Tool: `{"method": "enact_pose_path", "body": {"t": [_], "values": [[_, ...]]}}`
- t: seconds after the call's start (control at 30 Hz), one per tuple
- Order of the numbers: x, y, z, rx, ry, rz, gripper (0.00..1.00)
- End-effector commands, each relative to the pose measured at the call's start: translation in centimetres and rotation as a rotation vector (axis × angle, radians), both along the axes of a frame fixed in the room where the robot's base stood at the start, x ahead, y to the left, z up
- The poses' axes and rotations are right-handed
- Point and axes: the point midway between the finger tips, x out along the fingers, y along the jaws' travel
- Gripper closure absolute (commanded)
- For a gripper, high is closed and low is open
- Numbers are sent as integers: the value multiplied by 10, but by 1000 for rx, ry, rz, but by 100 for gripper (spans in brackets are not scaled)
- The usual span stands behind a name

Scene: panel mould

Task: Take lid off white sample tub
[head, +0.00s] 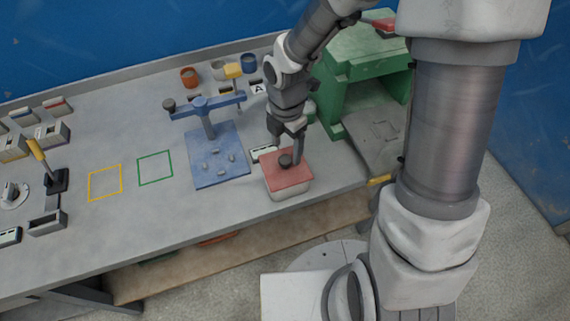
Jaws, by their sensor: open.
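The white sample tub (289,191) stands near the front edge of the bench, right of the blue stand. Its red lid (274,174) sits on top and covers it, with a dark round knob (285,160) in the middle. My gripper (290,155) points down from above at the knob. Its jaws are open, with the fingers beside the knob. I cannot tell whether a finger touches it. The inside of the tub is hidden by the lid.
A blue stand (214,158) with a crossarm is close on the left. A green box-shaped machine (353,75) stands on the right. Cups (189,77) are at the back. Yellow (105,183) and green (154,168) outlined squares on the bench are empty.

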Motion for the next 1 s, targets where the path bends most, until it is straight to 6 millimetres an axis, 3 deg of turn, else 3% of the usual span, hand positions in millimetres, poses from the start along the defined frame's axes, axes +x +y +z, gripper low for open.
{"method": "enact_pose_path", "body": {"t": [0.17,0.5,0.77,1.0], "values": [[-1,1,-12,0,2,1,26],[0,3,-53,1,2,1,26],[1,3,-55,1,0,0,26],[1,3,-55,1,0,0,65]]}}
